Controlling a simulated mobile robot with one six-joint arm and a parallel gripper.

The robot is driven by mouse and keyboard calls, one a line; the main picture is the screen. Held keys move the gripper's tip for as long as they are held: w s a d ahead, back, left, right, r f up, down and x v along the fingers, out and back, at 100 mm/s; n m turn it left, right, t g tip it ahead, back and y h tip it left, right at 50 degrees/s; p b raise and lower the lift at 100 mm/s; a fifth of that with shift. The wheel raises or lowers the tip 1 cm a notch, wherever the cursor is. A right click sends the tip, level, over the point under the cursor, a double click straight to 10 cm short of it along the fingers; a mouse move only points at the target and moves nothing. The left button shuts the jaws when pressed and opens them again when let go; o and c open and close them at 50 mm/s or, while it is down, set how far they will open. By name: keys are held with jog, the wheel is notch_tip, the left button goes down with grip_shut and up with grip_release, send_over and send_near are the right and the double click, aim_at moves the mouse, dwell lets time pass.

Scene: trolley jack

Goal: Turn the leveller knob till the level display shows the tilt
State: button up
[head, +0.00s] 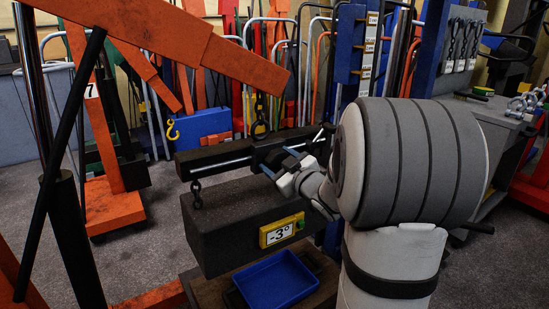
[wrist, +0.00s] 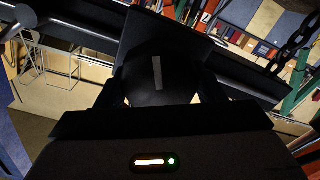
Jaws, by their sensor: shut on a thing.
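The level display (head: 282,231) is a yellow-framed plate on the front of a dark hanging block (head: 225,225), and it reads -3°. A small green spot shows at its right end. Above the block runs the dark leveller beam (head: 215,157) with a metal rod. My gripper (head: 283,168) is at the beam's middle, shut on the leveller knob. In the wrist view the knob (wrist: 157,72) is dark, with a pale mark that stands nearly upright, between my gripper's dark fingers (wrist: 160,92). In the head view my gripper mostly hides the knob.
A chain (head: 196,195) links the beam's left end to the block. A blue tray (head: 278,282) lies below the block. An orange crane boom (head: 190,40) crosses the upper left. Racks of tools and a blue case (head: 203,128) stand behind. Grey floor is open at left.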

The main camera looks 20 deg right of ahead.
jog(key=shift+d+m+p, duration=0.25)
jog(key=shift+m+p, duration=0.15)
jog(key=shift+m, duration=0.5)
jog(key=o, duration=0.8)
jog(key=shift+o, duration=0.8)
jog(key=s+d+p, duration=0.1)
jog(key=s, duration=0.6)
jog(key=shift+s+d, duration=0.2)
jog(key=shift+s, duration=0.1)
